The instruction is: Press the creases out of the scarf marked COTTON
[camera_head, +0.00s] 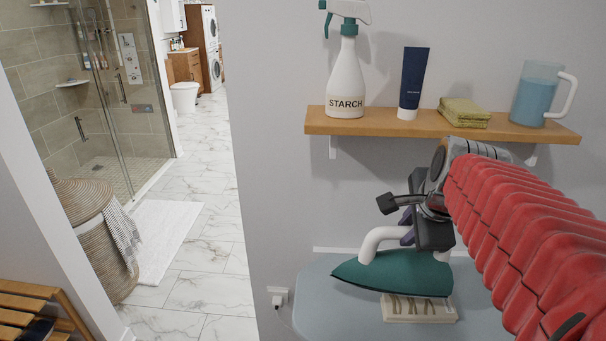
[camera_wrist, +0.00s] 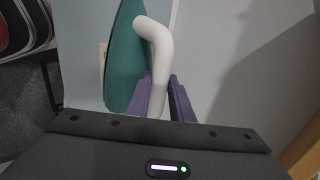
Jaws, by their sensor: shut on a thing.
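My gripper (camera_head: 408,230) is shut on the white handle (camera_head: 378,240) of a green iron (camera_head: 385,272). In the wrist view its purple fingers (camera_wrist: 165,98) close around the handle (camera_wrist: 156,45), with the green iron body (camera_wrist: 122,60) beside it. The iron is over a light blue ironing board (camera_head: 325,302), its pointed tip toward the left. A beige slotted rest (camera_head: 420,311) sits on the board under the iron's heel end; I cannot tell whether they touch. No scarf or COTTON label can be made out in either view.
A wooden shelf (camera_head: 440,124) above the board holds a STARCH spray bottle (camera_head: 347,85), a dark blue tube (camera_head: 413,80), folded green cloths (camera_head: 463,111) and a blue jug (camera_head: 537,94). A plug (camera_head: 279,297) with a cord is on the wall. A wicker basket (camera_head: 90,235) stands left.

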